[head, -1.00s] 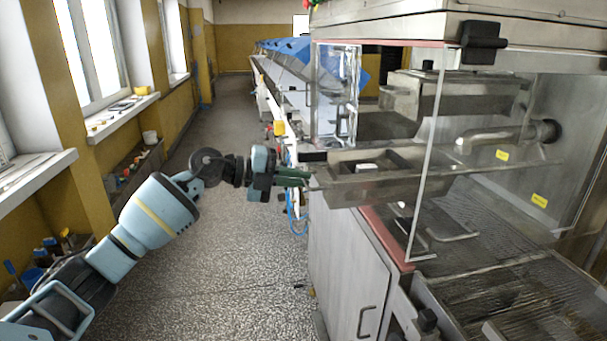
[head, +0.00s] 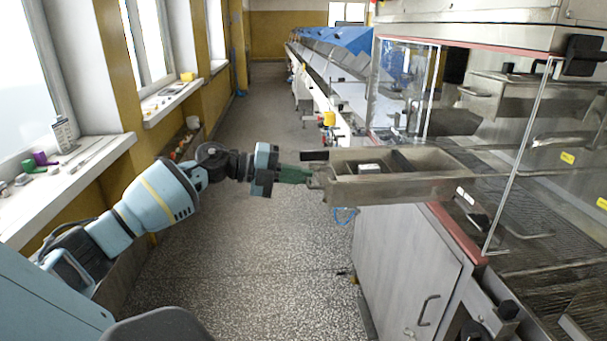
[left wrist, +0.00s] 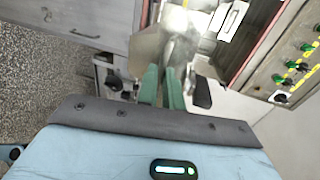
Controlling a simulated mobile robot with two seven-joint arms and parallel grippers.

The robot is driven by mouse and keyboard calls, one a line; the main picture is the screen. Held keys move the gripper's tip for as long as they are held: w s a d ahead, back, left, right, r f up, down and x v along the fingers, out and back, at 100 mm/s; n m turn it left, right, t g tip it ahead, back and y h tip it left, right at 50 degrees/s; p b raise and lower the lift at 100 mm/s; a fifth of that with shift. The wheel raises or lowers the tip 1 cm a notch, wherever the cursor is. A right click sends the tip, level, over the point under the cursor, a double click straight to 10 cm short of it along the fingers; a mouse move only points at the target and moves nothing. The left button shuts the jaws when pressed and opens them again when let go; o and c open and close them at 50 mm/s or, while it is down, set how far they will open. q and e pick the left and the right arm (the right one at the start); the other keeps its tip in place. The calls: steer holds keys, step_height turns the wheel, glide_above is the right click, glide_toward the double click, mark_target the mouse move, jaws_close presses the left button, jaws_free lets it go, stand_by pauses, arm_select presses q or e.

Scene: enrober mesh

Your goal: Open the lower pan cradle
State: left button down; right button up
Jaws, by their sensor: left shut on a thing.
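The lower pan cradle is a long, worn metal trough (head: 385,188) with an open top, in the middle of the head view. It juts left out of the glazed machine, over the floor. My left gripper (head: 308,177) has its green fingers at the trough's left end and is shut on it. In the left wrist view the green fingers (left wrist: 164,82) reach up to a blurred metal part; the exact grip point is hidden. A small pale block (head: 369,168) shows inside the trough. My right gripper is in neither view.
The machine's grey cabinet (head: 405,260) with a door handle stands below the trough. A clear pane (head: 520,160) and a red-edged sill are at its right. Speckled floor (head: 250,270) is free under my left arm. Window sills with small items line the left wall.

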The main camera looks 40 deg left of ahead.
arm_select(q)
steer(key=shift+s+a, duration=0.1)
steer(key=shift+s, duration=0.05)
stand_by(0.3)
steer(key=c, duration=1.9)
jaws_free()
steer(key=o, duration=0.4)
steer(key=shift+s+a, duration=0.2)
steer(key=shift+c, duration=0.2)
steer(key=shift+w, duration=0.1)
